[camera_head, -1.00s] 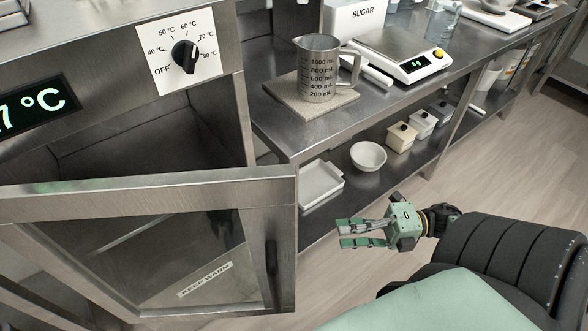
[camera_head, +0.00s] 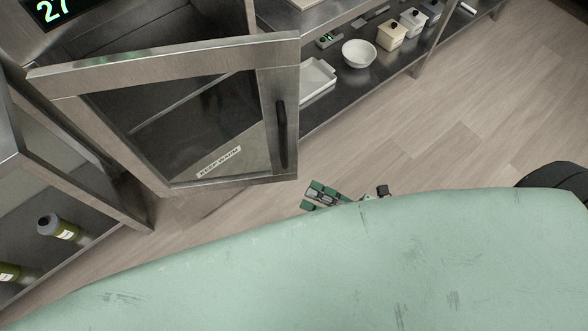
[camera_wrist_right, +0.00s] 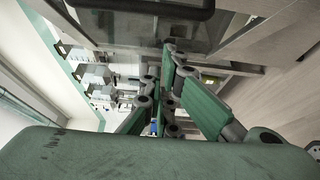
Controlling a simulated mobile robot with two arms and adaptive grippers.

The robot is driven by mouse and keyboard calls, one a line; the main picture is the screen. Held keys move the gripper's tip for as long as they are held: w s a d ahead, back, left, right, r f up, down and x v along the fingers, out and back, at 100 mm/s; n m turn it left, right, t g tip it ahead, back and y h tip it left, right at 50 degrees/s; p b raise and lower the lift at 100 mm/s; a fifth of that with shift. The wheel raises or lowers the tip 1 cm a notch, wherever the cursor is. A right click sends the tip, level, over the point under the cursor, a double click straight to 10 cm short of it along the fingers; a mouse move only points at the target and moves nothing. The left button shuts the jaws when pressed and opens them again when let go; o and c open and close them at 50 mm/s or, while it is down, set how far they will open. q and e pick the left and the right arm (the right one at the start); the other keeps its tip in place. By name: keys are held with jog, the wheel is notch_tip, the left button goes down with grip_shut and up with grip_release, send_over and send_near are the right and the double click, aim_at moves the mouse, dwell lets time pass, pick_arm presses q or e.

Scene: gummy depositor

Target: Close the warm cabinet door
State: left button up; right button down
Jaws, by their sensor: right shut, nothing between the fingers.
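The warm cabinet door (camera_head: 215,46) stands open in the head view. It is a steel frame around a glass pane with a "KEEP WARM" label (camera_head: 219,162) and a black vertical handle (camera_head: 282,134) near its right edge. My right gripper (camera_head: 314,194) is shut and empty, just below and right of the door's lower right corner, apart from it in the picture. In the right wrist view my fingers (camera_wrist_right: 170,52) meet, pointing toward the door (camera_wrist_right: 150,30), with the dark handle (camera_wrist_right: 140,5) at the top edge. My left gripper is not in view.
The cabinet's display (camera_head: 52,8) reads 27. Right of the door, a steel shelf (camera_head: 345,98) carries a white bowl (camera_head: 359,54), a tray (camera_head: 318,80) and small bins. Wooden floor (camera_head: 450,120) is clear at right.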

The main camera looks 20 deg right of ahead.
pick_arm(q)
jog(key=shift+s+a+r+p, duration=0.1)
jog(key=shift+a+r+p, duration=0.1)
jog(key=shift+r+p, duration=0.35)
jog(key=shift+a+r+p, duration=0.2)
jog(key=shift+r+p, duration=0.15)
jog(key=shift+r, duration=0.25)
pick_arm(e)
jog(key=w+a, duration=0.3)
jog(key=w, duration=0.4)
jog(key=shift+a, duration=0.25)
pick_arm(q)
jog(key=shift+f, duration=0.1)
pick_arm(e)
jog(key=shift+w, duration=0.15)
